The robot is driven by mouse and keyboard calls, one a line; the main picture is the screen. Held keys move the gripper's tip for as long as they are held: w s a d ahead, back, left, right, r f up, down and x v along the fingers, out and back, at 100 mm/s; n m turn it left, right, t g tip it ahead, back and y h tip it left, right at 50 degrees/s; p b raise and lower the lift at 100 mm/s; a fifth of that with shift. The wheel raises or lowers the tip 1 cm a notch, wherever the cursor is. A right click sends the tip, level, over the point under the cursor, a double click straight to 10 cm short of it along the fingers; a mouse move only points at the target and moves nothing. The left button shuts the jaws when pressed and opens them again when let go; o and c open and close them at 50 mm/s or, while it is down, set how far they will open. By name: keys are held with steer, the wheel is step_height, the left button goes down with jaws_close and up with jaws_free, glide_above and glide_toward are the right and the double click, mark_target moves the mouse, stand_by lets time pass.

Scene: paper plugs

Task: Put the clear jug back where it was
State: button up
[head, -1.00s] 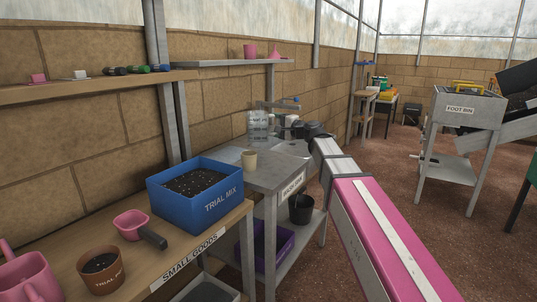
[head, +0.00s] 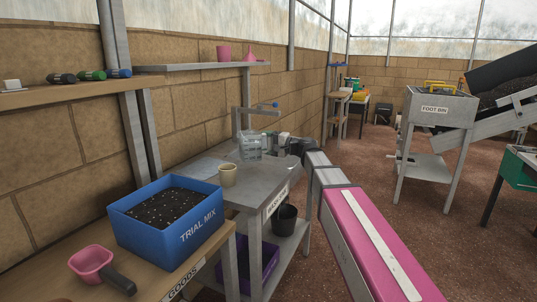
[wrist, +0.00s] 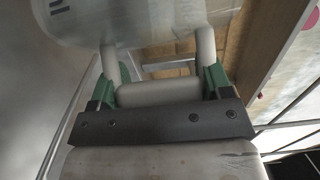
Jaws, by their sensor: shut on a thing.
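The clear jug (head: 249,146) is upright in the head view, over the back of the grey metal bench (head: 205,172) and below the tap (head: 262,110). I cannot tell whether its base touches the bench. My gripper (head: 277,143) is to its right, shut on its handle. In the wrist view the jug's clear body (wrist: 130,18) fills the top, and its handle (wrist: 158,93) lies between the green fingers of my gripper (wrist: 158,88).
A cream cup (head: 228,175) stands on the bench, in front of the jug. A blue trial mix box (head: 170,235) and a pink scoop (head: 92,262) are on the wooden bench nearer me. A shelf (head: 200,67) runs along the wall.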

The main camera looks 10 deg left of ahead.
steer(key=shift+w+d+f, duration=0.15)
steer(key=shift+f, duration=0.65)
steer(key=shift+w+d+f, duration=0.1)
steer(key=shift+w+f, duration=0.1)
steer(key=shift+f, duration=0.6)
steer(key=shift+w+d+f, duration=0.15)
steer(key=shift+f, duration=0.65)
steer(key=shift+f, duration=0.1)
steer(key=o, duration=0.9)
steer(key=v, duration=1.2)
